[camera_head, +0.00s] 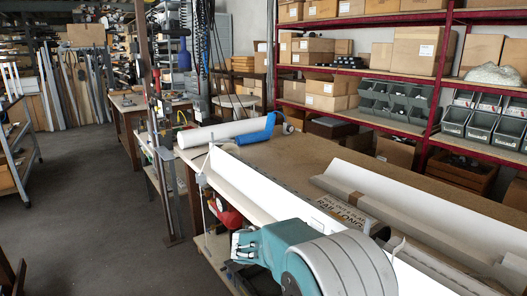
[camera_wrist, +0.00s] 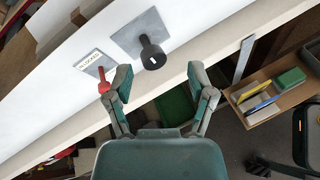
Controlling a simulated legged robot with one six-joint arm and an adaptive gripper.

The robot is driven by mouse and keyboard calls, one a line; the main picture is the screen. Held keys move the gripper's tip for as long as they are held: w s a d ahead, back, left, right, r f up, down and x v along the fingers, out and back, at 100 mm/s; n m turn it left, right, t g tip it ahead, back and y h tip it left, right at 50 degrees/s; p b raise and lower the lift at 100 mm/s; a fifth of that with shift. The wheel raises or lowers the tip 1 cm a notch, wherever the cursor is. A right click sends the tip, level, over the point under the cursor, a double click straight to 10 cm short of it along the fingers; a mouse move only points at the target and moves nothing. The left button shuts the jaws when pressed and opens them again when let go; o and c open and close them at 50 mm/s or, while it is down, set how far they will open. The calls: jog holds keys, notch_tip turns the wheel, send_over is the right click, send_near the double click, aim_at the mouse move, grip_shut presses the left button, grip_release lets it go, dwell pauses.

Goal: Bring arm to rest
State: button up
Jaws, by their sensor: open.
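My gripper (camera_wrist: 157,92) is open in the wrist view, its two teal and grey fingers spread with nothing between them. In the head view my gripper (camera_head: 240,243) is at the bottom centre, beside the near edge of the workbench (camera_head: 300,165). In the wrist view a long white panel (camera_wrist: 75,50) runs diagonally ahead of the fingers. It carries a grey plate (camera_wrist: 128,28) with a black knob (camera_wrist: 152,54) and a small lettered label (camera_wrist: 90,61). A red part (camera_wrist: 100,74) shows by the left fingertip; I cannot tell whether they touch.
Long profiles (camera_head: 435,213) and a white roll (camera_head: 225,132) lie on the workbench. In the wrist view a wooden shelf (camera_wrist: 284,92) holds small boxes and a green bin (camera_wrist: 176,105) sits lower. Red racks (camera_head: 440,90) stand behind. The floor (camera_head: 90,200) at left is clear.

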jog(key=s+d+r+m+g+y, duration=0.25)
jog(key=s+d+r+m, duration=0.2)
jog(key=s, duration=0.35)
jog(key=s+a+r+m+t+y, duration=0.1)
jog(key=s+m+y, duration=0.4)
jog(key=s, duration=0.7)
jog(key=s+a+r+m+t+y, duration=0.1)
jog(key=s+m+t+y, duration=0.1)
jog(key=s+m+y, duration=0.3)
jog(key=s+m, duration=0.3)
jog(key=s, duration=0.4)
jog(key=shift+r+m, duration=0.3)
jog(key=shift+m, duration=0.05)
